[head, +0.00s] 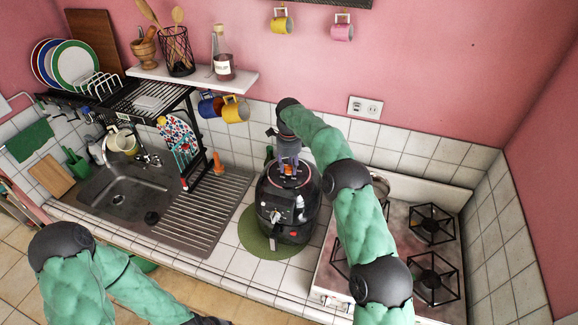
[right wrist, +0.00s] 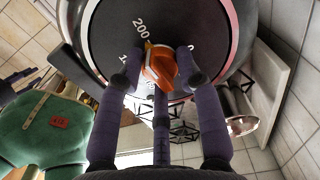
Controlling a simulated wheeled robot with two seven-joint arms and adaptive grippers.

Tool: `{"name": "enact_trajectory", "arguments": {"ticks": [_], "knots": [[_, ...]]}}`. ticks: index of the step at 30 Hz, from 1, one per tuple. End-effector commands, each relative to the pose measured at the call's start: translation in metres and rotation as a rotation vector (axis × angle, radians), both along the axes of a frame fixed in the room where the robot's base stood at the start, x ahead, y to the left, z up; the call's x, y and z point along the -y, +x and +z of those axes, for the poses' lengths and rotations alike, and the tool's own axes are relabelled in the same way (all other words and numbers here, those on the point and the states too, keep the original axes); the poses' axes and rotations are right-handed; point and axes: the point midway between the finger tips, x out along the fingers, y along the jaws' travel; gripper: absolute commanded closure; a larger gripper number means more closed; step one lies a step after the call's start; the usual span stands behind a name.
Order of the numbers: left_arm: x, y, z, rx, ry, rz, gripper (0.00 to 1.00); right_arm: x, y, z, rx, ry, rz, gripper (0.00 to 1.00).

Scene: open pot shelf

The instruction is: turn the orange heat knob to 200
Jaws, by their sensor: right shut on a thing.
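The orange heat knob (right wrist: 160,66) sits on a dark round dial face (right wrist: 107,28) with white numbers. The number 200 (right wrist: 140,27) shows just up and left of the knob, and a partly hidden number is below it. A small white mark on the knob's upper left edge lies near these numbers. My right gripper (right wrist: 158,72) is shut around the knob, with purple fingers on its sides. In the head view, my right gripper (head: 288,158) reaches down onto the top of the black cooker (head: 270,215).
The cooker stands on a green round mat (head: 254,240) on the tiled counter. A stove (head: 400,255) with black grates is to its right. The sink (head: 125,190) and ribbed drainboard (head: 205,215) are to its left. A wall shelf (head: 195,76) holds a bottle and utensils.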

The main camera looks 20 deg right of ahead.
Motion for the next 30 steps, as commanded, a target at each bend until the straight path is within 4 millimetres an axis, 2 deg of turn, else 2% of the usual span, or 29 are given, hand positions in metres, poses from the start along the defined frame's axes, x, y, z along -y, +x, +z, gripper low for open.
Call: {"name": "enact_trajectory", "arguments": {"ticks": [9,24,25,27,30], "knots": [[0.0000,0.0000,-0.0009,0.000,0.000,0.000,0.60,0.0002,0.0008,0.0014,0.004,0.000,-0.111,0.97],[0.0000,0.0000,-0.0009,0.000,0.000,0.000,0.60,0.0002,0.0007,0.0013,0.004,0.000,-0.130,0.97],[0.0000,0.0000,-0.0009,0.000,0.000,0.000,0.60,0.0002,0.0007,0.0013,0.004,0.000,-0.130,0.61],[0.0000,0.0000,-0.0009,0.000,0.000,0.000,0.60,0.0002,0.0006,0.0013,0.003,0.001,-0.130,0.42],[0.0000,0.0001,-0.0010,0.000,0.000,0.000,0.60,0.0001,0.0004,0.0009,0.002,0.000,-0.129,0.40]]}}
